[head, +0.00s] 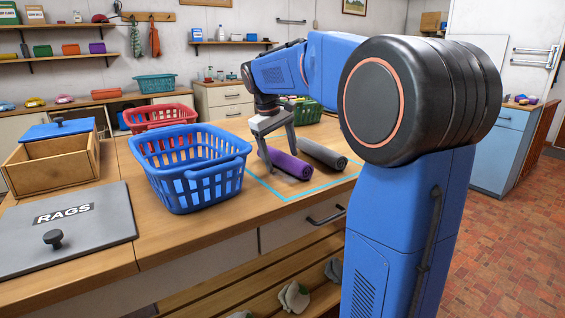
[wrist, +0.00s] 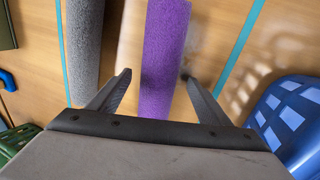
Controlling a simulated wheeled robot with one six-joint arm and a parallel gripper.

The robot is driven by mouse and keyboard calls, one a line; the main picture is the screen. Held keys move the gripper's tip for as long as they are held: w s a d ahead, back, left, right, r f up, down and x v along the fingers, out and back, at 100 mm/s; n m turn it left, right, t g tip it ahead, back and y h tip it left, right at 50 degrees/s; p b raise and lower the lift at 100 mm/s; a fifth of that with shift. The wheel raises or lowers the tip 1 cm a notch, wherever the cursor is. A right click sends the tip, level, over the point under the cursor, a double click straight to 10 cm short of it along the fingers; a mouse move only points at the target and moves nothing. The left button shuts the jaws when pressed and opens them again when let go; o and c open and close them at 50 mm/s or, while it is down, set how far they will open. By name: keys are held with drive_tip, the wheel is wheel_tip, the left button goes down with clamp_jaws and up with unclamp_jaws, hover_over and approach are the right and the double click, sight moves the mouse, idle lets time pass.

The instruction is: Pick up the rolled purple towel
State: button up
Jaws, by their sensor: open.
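The rolled purple towel (head: 290,165) lies on the wooden counter inside a light blue outline. A rolled grey towel (head: 323,154) lies beside it, to its right in the head view. My gripper (head: 275,145) is low over the purple towel, fingers pointing down. In the wrist view, the purple towel (wrist: 164,55) runs between the open fingers of my gripper (wrist: 156,75), with a gap on both sides. The grey towel (wrist: 84,50) lies left of the left finger there. I cannot tell how far the fingertips are above the counter.
A blue basket (head: 190,170) stands just left of the towels, and it shows at the right in the wrist view (wrist: 290,115). A red basket (head: 160,115) and a green basket (head: 305,110) stand behind. A wooden box (head: 50,165) and a grey RAGS lid (head: 70,235) are at left.

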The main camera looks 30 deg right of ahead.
drive_tip(key=c, duration=1.4)
